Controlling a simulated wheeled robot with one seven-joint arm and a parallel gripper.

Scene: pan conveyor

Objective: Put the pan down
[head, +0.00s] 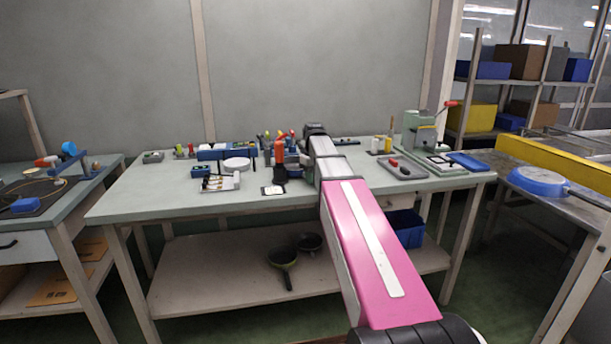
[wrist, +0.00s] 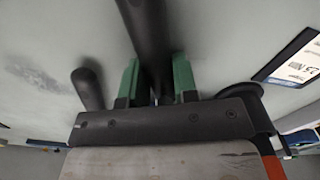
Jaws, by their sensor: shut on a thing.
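In the wrist view my gripper (wrist: 156,85) has its green fingers shut on a dark, rod-like handle (wrist: 150,40) that runs out of the top of the picture. No pan body shows on it, so I cannot tell its far end. The pale tabletop lies beyond the fingers. In the head view my pink arm hides the gripper and what it holds. A blue pan (head: 540,182) lies on the right-hand bench. Two dark pans (head: 283,257) (head: 308,242) sit on the lower shelf under the table.
On the table (head: 180,197) stand an orange and black tool (head: 279,158), a small card (head: 273,190), a white tray (head: 221,182) and a grey tray (head: 402,170). A second dark rounded bar (wrist: 88,88) is left of the fingers. The front left tabletop is clear.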

